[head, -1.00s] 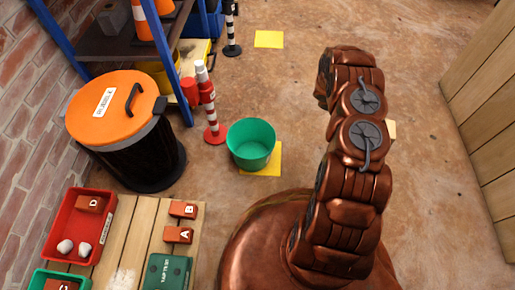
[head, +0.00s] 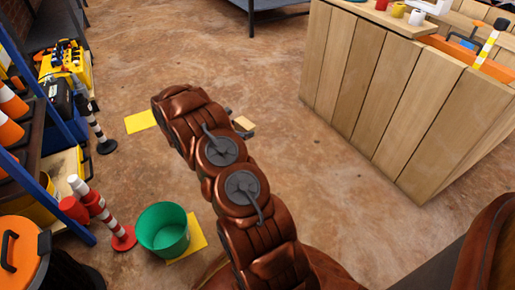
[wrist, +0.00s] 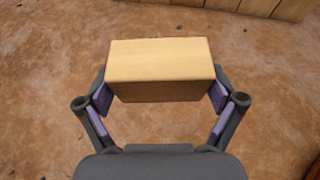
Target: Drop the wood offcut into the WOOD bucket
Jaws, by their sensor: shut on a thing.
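The wood offcut (wrist: 160,62) is a pale rectangular block. In the wrist view my gripper (wrist: 160,92) is shut on it, with one finger pad at each end of the block, above bare floor. In the head view the offcut (head: 242,124) shows in part behind my arm, and most of my gripper is hidden there. A green bucket (head: 163,232) stands on the floor at the lower left, partly on a yellow square (head: 190,243). Its inside looks empty, and no label on it can be read. The offcut is held apart from it, farther up the picture.
A red-and-white post (head: 104,217) stands left of the bucket, near an orange-lidded bin (head: 20,258). A blue-framed shelf (head: 60,165) lines the left side. A wood-panelled counter (head: 395,100) stands at the right. The floor between is open.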

